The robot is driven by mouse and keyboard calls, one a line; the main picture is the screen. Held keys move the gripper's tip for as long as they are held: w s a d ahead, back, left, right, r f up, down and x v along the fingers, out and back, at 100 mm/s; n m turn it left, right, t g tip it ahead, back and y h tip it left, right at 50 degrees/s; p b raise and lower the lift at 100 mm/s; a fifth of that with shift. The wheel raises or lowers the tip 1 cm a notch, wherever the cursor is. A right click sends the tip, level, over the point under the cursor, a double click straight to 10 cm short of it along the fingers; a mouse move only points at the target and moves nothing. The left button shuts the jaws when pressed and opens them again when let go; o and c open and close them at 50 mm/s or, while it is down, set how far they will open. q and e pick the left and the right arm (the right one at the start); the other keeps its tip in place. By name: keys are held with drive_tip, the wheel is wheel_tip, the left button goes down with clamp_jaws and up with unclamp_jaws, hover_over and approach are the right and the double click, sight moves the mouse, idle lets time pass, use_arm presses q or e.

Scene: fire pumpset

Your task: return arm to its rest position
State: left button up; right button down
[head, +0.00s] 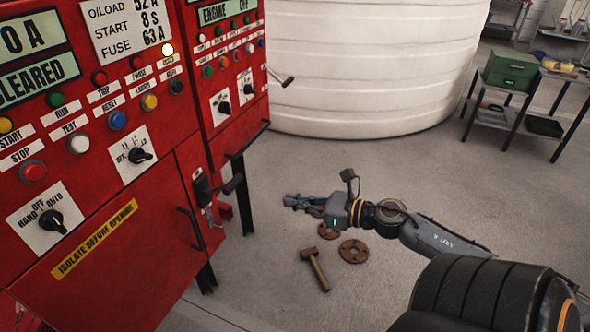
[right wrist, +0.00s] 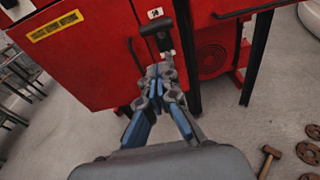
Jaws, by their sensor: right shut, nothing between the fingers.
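My right gripper (head: 290,201) reaches in from the right of the head view, held out over the grey floor in front of the red control cabinets. Its fingers are closed together with nothing between them. In the right wrist view the gripper (right wrist: 158,82) points at the red cabinet (right wrist: 90,50), with its fingertips just below a black handle (right wrist: 157,27) in the picture. I cannot tell the exact gap, but the head view shows the gripper apart from the cabinet. My left gripper is not in view.
A red panel with knobs and buttons (head: 105,165) fills the left. A hammer (head: 315,268) and rusty round flanges (head: 354,251) lie on the floor below my right arm. A white tank (head: 370,70) stands behind. A green toolbox (head: 511,69) sits on a bench at right. Floor between is open.

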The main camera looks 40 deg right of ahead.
drive_tip(key=s+d+f+m+g+h, duration=0.1)
drive_tip(key=s+d+f+m+h, duration=0.2)
drive_tip(key=f+m, duration=0.65)
drive_tip(key=s+d+f+m+h, duration=0.1)
drive_tip(key=d+f+m+h, duration=0.5)
drive_tip(key=f, duration=0.6)
drive_tip(key=s+a+f+m+g+y, duration=0.1)
drive_tip(key=s+f+m+g, duration=0.1)
drive_tip(key=s+f+m, duration=0.3)
drive_tip(key=s+a+f+m+g, duration=0.1)
drive_tip(key=f+m, duration=0.1)
drive_tip(key=f, duration=0.4)
drive_tip(key=s+a+f+m+g, duration=0.2)
drive_tip(key=s+a+f+m, duration=0.25)
drive_tip(key=f, duration=0.25)
drive_tip(key=s+a+f+m+g, duration=0.2)
drive_tip(key=s+a+f+m, duration=0.1)
drive_tip(key=s+f, duration=0.35)
drive_tip(key=s+a+f+m+g, duration=0.3)
drive_tip(key=s+a+f+m, duration=0.1)
drive_tip(key=s+a, duration=0.3)
drive_tip(key=s+a+f+m+g+y, duration=0.1)
drive_tip(key=s+a+f+m+g, duration=0.2)
drive_tip(key=s+a+f, duration=0.4)
drive_tip(key=shift+s+a+m+y, duration=0.3)
drive_tip(key=shift+s+a+m, duration=0.35)
drive_tip(key=shift+s, duration=0.5)
